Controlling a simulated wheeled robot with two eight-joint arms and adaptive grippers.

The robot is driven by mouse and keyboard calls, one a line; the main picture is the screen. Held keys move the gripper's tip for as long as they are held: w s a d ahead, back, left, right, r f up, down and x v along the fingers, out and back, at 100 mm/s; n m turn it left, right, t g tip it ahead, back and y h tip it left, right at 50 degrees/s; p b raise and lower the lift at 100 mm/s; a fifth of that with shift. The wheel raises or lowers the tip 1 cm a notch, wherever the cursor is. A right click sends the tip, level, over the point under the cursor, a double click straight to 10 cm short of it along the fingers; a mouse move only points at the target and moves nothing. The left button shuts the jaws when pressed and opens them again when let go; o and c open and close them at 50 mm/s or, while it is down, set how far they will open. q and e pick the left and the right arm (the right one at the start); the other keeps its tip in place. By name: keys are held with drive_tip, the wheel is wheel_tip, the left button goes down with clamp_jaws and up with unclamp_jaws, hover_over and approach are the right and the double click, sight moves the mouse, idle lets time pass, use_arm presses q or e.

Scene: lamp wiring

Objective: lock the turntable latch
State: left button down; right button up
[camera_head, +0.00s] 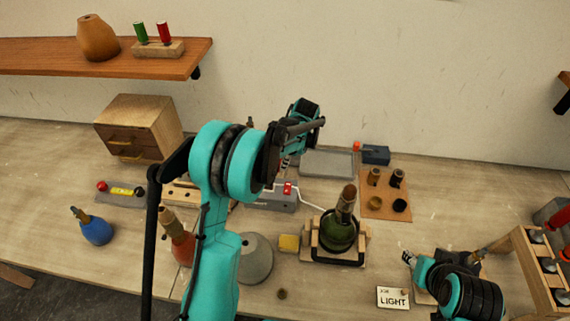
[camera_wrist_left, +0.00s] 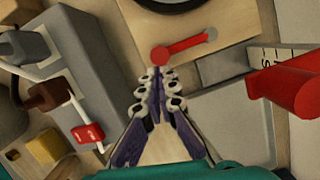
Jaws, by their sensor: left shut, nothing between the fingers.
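The latch (camera_wrist_left: 185,47) shows in the left wrist view as a red bar with a round red knob at its near end. It lies on the edge of a wooden block with a dark round part, which I take for the turntable (camera_wrist_left: 235,15). The far end of the bar reaches a small grey disc. My left gripper (camera_wrist_left: 160,74) is shut and empty, its tips just below the knob; contact cannot be told. In the head view my left gripper (camera_head: 287,161) points down, and my own arm hides the turntable and latch. My right gripper (camera_head: 408,257) is small there.
A grey box with a red switch (camera_head: 288,188) is close by the left gripper. A grey tray (camera_head: 327,163) lies to its right. A green bottle (camera_head: 338,232) stands in a wooden cradle. In the wrist view a red cylinder (camera_wrist_left: 305,85) rises at the right.

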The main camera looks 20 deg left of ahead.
use_arm(q)
drive_tip(key=d, duration=0.2)
drive_tip(key=d+r, duration=0.1)
drive_tip(key=d, duration=0.1)
drive_tip(key=shift+d, duration=0.2)
drive_tip(key=p+v, duration=0.2)
drive_tip(key=v, duration=0.7)
drive_tip(key=shift+s, duration=0.2)
use_arm(e)
drive_tip(key=shift+s+d+r, duration=0.1)
drive_tip(key=shift+d+r, duration=0.1)
drive_tip(key=shift+r, duration=0.4)
drive_tip(key=shift+d+r, duration=0.15)
drive_tip(key=shift+r, duration=0.4)
use_arm(q)
drive_tip(key=shift+a, duration=0.1)
